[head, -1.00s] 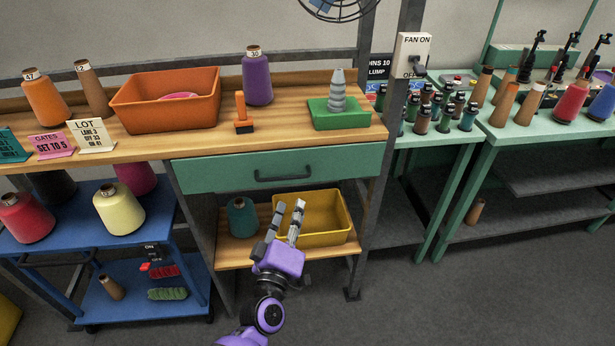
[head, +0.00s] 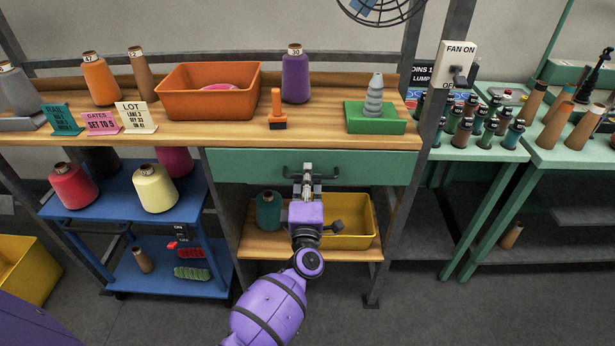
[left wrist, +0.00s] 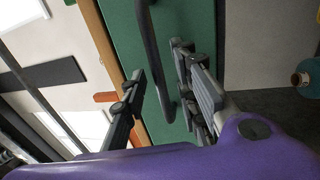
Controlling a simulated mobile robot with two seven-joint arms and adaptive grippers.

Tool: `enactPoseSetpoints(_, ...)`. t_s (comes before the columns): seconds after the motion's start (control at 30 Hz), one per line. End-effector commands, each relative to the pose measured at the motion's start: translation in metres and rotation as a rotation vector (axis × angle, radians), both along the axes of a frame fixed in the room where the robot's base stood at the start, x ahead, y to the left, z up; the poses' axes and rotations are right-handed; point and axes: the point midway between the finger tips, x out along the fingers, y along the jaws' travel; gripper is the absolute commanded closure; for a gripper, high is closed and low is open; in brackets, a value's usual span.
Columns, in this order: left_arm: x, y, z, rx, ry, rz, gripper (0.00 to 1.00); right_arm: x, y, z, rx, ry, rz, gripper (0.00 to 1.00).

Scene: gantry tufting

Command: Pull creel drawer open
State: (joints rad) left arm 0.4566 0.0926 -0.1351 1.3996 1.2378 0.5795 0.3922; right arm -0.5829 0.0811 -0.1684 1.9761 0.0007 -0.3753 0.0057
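The green creel drawer (head: 370,168) is under the wooden bench top, its front level with the bench frame, so it looks closed. Its dark bar handle (head: 329,175) runs across the front. My left gripper (head: 308,170) is at the middle of the handle and hides part of it. In the left wrist view, the left gripper (left wrist: 158,62) has its fingers apart, with the handle (left wrist: 150,45) between them and the green drawer front (left wrist: 122,40) behind. Gaps show beside the bar; firm contact is not visible. My right gripper is not in view.
An orange bin (head: 210,92), a purple cone (head: 296,75) and a green tray (head: 375,122) stand on the bench top. A yellow bin (head: 355,235) and teal cone (head: 268,210) sit on the shelf below the drawer. A blue cart (head: 125,205) stands left.

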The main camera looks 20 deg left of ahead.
Motion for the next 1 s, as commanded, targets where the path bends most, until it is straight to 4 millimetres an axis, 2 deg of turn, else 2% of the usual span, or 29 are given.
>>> enactPoseSetpoints(0.3,0.0034,0.0012,-0.0002,0.001,0.001,0.0,0.72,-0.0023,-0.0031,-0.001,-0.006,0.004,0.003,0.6)
enactPoseSetpoints(0.5,0.0033,0.0009,-0.0002,0.001,0.001,0.0,0.98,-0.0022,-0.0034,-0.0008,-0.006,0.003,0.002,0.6)
enactPoseSetpoints(0.53,0.0033,0.0009,-0.0002,0.001,0.001,-0.001,1.0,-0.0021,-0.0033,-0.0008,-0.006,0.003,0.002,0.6)
enactPoseSetpoints(1.0,0.004,0.0,-0.0004,0.001,0.002,-0.001,1.0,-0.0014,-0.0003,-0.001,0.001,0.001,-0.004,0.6)
